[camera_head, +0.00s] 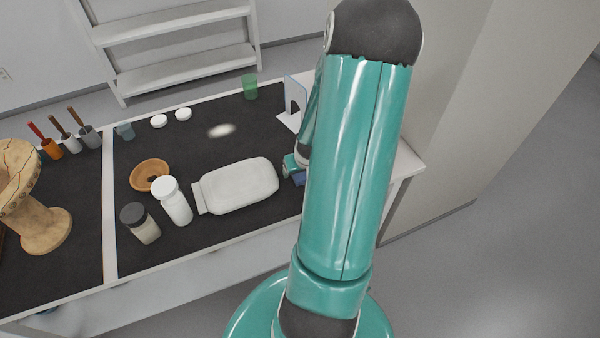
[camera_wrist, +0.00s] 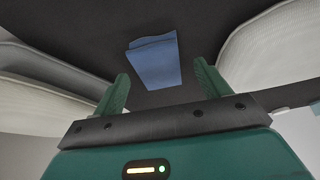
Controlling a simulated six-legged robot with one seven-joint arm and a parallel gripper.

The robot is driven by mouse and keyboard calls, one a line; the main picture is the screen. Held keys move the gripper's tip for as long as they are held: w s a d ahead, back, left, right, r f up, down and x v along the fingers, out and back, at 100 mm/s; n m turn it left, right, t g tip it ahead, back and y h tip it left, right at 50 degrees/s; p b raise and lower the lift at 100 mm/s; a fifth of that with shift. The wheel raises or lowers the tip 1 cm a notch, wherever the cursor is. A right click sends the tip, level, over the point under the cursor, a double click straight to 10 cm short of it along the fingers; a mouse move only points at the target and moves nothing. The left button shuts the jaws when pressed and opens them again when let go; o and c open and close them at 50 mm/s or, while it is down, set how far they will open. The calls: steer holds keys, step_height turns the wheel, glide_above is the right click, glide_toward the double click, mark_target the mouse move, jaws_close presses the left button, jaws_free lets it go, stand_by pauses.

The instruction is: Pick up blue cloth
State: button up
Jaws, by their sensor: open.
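The blue cloth (camera_wrist: 153,62) lies folded on the dark mat in the wrist view, just beyond and between my fingertips. In the head view only a small blue patch of it (camera_head: 298,179) shows beside my arm, which hides the rest. My gripper (camera_wrist: 160,88) has its two green fingers spread wide apart with nothing between them. In the head view my gripper is mostly hidden behind my own arm, with a bit of teal showing next to the cloth.
A white bag-like bottle (camera_head: 238,186) lies left of the cloth. A white stand (camera_head: 294,100) is behind. The dark mat (camera_head: 235,150) has free room at the middle back.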

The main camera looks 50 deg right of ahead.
steer(key=shift+w+d+f, duration=0.1)
steer(key=shift+w+f, duration=0.05)
steer(key=shift+f, duration=0.25)
steer(key=c, duration=1)
steer(key=shift+r, duration=0.2)
steer(key=shift+c, duration=0.2)
